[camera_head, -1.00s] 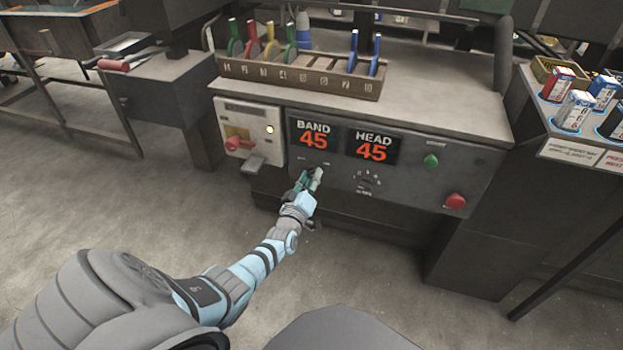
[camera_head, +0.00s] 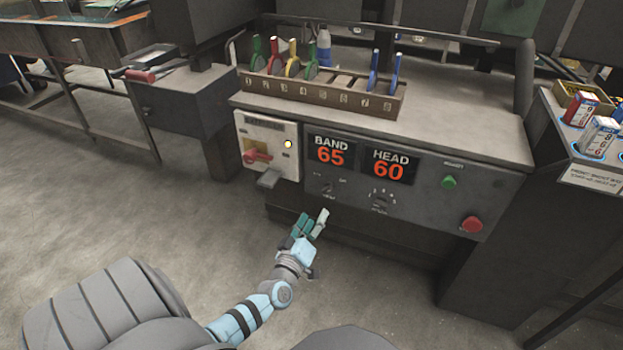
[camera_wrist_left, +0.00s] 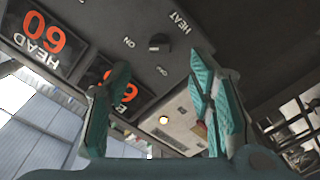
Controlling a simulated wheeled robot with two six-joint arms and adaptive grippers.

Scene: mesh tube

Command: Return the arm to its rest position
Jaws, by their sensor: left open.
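My left gripper (camera_head: 311,226) is open and empty in front of the grey control panel (camera_head: 420,203), below the displays and apart from the panel. The left wrist view also shows my left gripper (camera_wrist_left: 158,95) with its two teal fingers spread and nothing between them. The BAND display (camera_head: 331,152) reads 65 and the HEAD display (camera_head: 389,167) reads 60. A small dial (camera_head: 328,190) sits under BAND and another dial (camera_head: 380,200) under HEAD. My right gripper is not in view.
A green button (camera_head: 449,182) and a red button (camera_head: 472,224) are at the panel's right. A box with a red handle (camera_head: 257,156) is at its left. A numbered rack (camera_head: 300,92) holds coloured tools on top. Floor to the left is open.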

